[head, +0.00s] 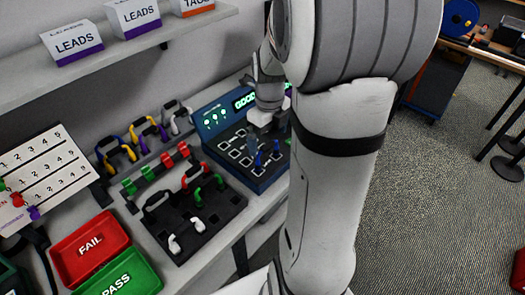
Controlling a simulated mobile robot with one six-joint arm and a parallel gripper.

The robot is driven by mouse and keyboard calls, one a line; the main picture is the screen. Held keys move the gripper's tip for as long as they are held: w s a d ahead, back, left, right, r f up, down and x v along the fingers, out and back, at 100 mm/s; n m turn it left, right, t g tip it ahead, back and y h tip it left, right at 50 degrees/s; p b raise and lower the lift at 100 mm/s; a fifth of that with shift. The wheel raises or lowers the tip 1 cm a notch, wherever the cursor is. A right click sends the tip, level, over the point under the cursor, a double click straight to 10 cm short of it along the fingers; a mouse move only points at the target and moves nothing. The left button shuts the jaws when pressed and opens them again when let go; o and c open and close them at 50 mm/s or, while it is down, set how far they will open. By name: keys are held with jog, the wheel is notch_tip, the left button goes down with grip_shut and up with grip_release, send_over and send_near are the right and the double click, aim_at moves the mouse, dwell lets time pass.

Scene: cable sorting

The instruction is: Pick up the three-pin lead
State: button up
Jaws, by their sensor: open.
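Short looped leads stand in a black holder (222,208): a black one (155,205), a red one (191,174), a green one (218,181) and a white one (176,243). Pins are too small to see, so I cannot tell which lead is three-pin. My arm hides the tester's right side.
A red FAIL tray (90,247) and green PASS tray (122,274) lie at front left. A shelf (120,45) with label boxes overhangs the bench. Open floor lies right.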

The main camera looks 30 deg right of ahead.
jog(key=f, duration=0.5)
jog(key=f+p, duration=0.1)
jog(key=f, duration=0.1)
jog(key=shift+w+f, duration=0.2)
jog(key=shift+w, duration=0.05)
jog(key=shift+c, duration=0.4)
jog(key=c, duration=0.8)
notch_tip(320, 180, up, 10)
jog(key=shift+f+b, duration=0.1)
jog(key=shift+b, duration=0.2)
jog(key=shift+r+p, duration=1.1)
jog(key=shift+r, duration=0.55)
jog(key=shift+f, duration=0.1)
